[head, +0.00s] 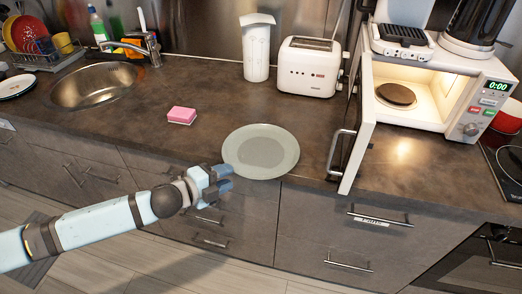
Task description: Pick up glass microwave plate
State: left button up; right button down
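A round, pale grey-green glass plate (261,151) lies flat on the dark countertop near its front edge, left of the open microwave door. My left gripper (228,178) is at the plate's front-left edge, by the counter's front edge. Its two blue-grey fingers look apart, with nothing visible between them. Whether a finger touches the plate's rim cannot be told. The microwave (440,92) stands at the right with its door open and its inside lit; a dark round disc (396,95) lies inside. My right gripper is not in view.
The open microwave door (358,125) juts toward the counter front, right of the plate. A pink sponge (181,115) lies left of the plate. A white toaster (308,67) and paper-towel roll (257,50) stand behind. A sink (95,86) is at the left.

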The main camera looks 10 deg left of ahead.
aim_at(242, 171)
pick_arm(q)
jog(key=x, duration=0.6)
jog(key=shift+s+d+f, duration=0.1)
jog(key=shift+s, duration=0.1)
jog(key=shift+s, duration=0.1)
grip_shut()
